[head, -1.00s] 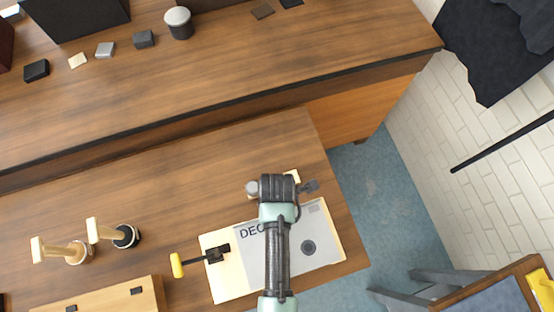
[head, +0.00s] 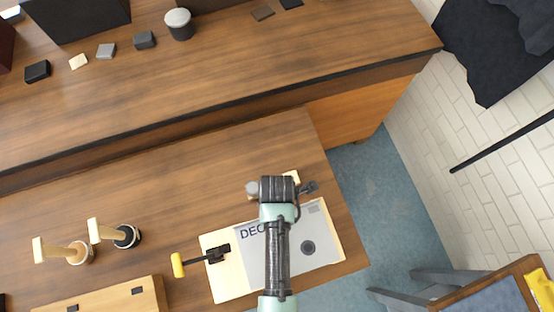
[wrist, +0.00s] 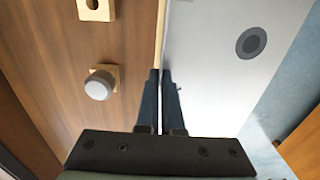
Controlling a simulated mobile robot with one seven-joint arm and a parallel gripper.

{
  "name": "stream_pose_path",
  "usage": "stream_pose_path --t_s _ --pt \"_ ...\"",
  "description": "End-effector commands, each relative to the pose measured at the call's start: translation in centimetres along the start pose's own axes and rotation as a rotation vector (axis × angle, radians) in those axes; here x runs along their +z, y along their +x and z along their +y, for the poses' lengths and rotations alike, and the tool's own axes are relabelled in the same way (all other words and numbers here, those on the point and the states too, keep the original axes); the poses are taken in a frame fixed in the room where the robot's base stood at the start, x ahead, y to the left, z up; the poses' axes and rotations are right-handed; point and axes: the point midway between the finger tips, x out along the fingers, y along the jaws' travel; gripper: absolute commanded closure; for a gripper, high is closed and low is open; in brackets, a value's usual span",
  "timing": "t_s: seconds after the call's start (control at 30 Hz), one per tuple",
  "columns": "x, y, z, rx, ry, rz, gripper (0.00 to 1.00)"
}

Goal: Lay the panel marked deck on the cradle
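The deck panel (head: 310,225) is a grey sheet with part of its lettering and a dark round spot showing, by the right end of the lower bench. A pale wooden board (head: 228,280) shows along its left side. In the wrist view the panel (wrist: 215,45) fills the right, with a pale edge strip. My gripper (wrist: 160,72) has its fingers nearly together on the line of that edge, seemingly pinching it; the contact is hard to make out. In the head view my arm hides the fingers and the panel's middle. I cannot tell which piece is the cradle.
A yellow-handled clamp (head: 178,264) stands left of the panel. A grey knob on a wooden block (wrist: 100,86) and a holed block (wrist: 96,8) are beside my gripper. Two wooden-handled tools (head: 125,236) (head: 78,252) and a pale box (head: 105,296) stand farther left.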

Motion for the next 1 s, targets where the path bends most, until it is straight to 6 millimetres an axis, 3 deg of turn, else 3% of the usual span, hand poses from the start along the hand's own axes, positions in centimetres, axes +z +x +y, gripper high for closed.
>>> stream_pose_path --t_s 0.1,0.3,0.5,0.7,1.0 --pt "0.02 -0.06 0.04 0.001 0.000 0.000 1.00" --pt "0.01 -0.05 0.03 0.000 0.000 0.000 0.62" --pt "0.00 -0.03 0.01 0.000 0.000 0.000 0.62" --pt "-0.01 0.02 -0.03 -0.001 0.000 0.000 0.27" --pt "0.00 -0.05 -0.01 0.000 0.000 0.000 0.27"
